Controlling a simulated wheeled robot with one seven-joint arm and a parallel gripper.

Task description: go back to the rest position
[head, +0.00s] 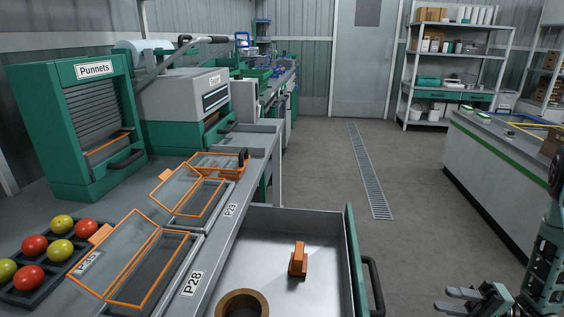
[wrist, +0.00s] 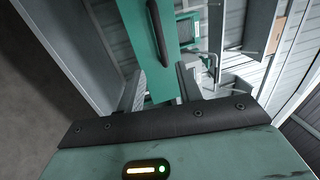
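My gripper (head: 444,299) is at the bottom right of the head view, with its fingers pointing left. It is open: the two fingers stand apart with nothing held between them, and a gap also shows between the fingers in the wrist view (wrist: 160,82). The gripper is apart from the pulled-out drawer (head: 356,262) on its left. In the wrist view a green panel with a dark handle (wrist: 159,32) shows beyond and between the fingers.
The open drawer holds an orange object (head: 298,260) and a brown ring-shaped item (head: 243,304). Its dark handle (head: 374,287) sticks out towards the aisle. A grey-green counter (head: 496,165) stands on the right. The floor (head: 420,215) between is clear, with a drain grate (head: 369,172).

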